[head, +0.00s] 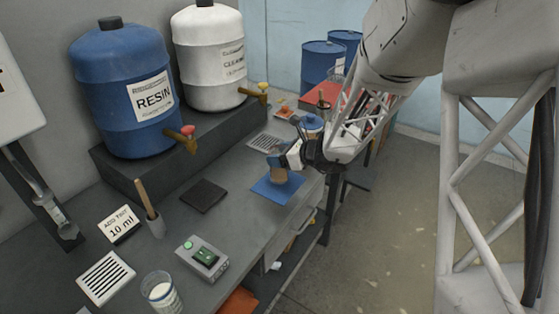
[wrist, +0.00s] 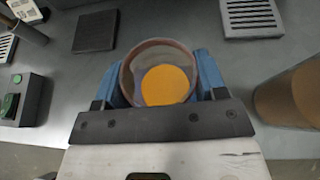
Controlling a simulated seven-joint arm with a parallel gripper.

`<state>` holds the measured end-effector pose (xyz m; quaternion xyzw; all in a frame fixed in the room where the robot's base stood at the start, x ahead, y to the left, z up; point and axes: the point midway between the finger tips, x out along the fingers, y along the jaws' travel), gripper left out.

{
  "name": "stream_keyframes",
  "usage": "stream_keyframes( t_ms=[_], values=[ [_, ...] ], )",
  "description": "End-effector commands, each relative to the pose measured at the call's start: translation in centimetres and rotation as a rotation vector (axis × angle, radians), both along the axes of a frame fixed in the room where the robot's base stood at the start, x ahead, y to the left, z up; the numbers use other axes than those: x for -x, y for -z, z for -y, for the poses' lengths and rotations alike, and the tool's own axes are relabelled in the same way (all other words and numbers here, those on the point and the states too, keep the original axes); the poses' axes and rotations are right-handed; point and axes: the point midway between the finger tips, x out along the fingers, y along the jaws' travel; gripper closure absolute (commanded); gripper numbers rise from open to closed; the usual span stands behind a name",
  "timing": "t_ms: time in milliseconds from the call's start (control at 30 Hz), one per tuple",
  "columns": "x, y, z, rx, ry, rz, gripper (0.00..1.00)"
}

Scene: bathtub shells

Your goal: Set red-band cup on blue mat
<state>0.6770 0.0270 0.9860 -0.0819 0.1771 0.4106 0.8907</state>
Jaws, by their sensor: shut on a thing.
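My gripper (head: 284,160) is shut on a cup with a reddish-brown rim (wrist: 126,80), which holds orange-yellow contents. The blue fingers lie on either side of the cup in the wrist view. In the head view the tan body of the cup (head: 279,176) shows below the gripper, upright over the blue mat (head: 265,190). I cannot tell whether its base touches the mat. The red band is not clearly visible, apart from the reddish rim. The mat is hidden or not distinguishable in the wrist view.
A tan container (wrist: 290,95) stands right of the gripper. A dark pad (head: 203,195) and a grate (head: 264,142) lie nearby. A green-button box (head: 202,259) and a glass of white contents (head: 161,292) stand in front. Resin (head: 122,90) and white tanks (head: 208,58) stand behind.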

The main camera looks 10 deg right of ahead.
Motion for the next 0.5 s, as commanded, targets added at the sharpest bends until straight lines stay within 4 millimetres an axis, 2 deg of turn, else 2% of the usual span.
stream_keyframes(
  t_ms=[200,500],
  values=[
    [0.0,2.0,0.0,-0.001,0.001,-0.001,0.69],
    [0.0,2.2,0.0,0.0,0.0,0.0,0.69]
  ],
)
